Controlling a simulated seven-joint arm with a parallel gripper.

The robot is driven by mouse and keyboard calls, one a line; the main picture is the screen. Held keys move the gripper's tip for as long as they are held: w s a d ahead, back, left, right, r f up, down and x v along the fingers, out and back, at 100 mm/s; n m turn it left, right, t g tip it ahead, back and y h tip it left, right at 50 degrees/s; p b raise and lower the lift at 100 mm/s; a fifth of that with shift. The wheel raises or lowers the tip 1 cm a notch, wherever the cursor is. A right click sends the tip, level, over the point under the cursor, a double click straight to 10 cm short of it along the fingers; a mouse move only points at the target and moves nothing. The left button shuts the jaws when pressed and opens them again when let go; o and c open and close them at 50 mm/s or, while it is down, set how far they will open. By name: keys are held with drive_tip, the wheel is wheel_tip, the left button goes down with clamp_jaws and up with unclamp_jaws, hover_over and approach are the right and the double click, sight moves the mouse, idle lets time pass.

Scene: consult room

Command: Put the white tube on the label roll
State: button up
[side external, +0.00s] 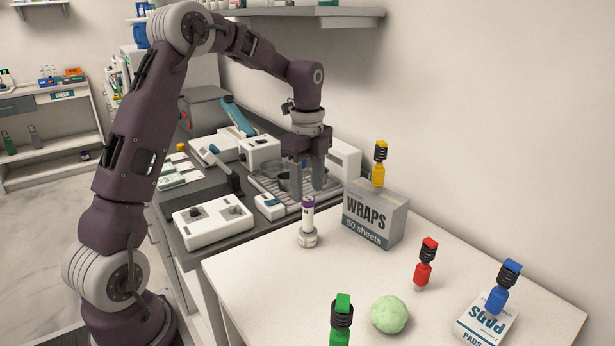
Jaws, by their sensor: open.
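The white tube (308,218) with a purple cap stands upright near the left back edge of the light table. Its lower end meets a short round white-and-grey piece (308,240), which looks like the label roll. I cannot tell whether the tube rests on top of it or sits in its middle. My gripper (308,189) points down with its two fingers apart and nothing seen between them. The fingertips appear just above the purple cap, apart from the tube, though depth is hard to judge.
A WRAPS box (374,220) with a yellow bottle (379,165) on it stands right of the tube. A red bottle (425,263), green ball (389,314), green bottle (341,318) and PADS box (480,325) with a blue bottle (503,288) stand further forward. A grey counter with devices lies behind.

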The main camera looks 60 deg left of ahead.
drive_tip(key=r, duration=0.4)
drive_tip(key=shift+s+d, duration=0.15)
drive_tip(key=shift+d, duration=0.05)
drive_tip(key=s+d+r+n+t+y, duration=0.1)
drive_tip(key=s+d+r+n+t, duration=0.1)
drive_tip(key=s+d+r+n, duration=0.6)
drive_tip(key=s+d+f+n+t, duration=0.1)
drive_tip(key=s+d+n, duration=0.1)
drive_tip(key=s, duration=0.4)
drive_tip(key=s+d+f+n+t, duration=0.1)
drive_tip(key=s+d+n, duration=0.2)
drive_tip(key=s, duration=0.2)
drive_tip(key=s+d+f+n+t+h, duration=0.1)
drive_tip(key=s+d+n, duration=0.1)
drive_tip(key=s, duration=0.4)
drive_tip(key=shift+s+d+n+t, duration=0.25)
drive_tip(key=shift+s+n+t, duration=0.05)
drive_tip(key=shift+n, duration=0.1)
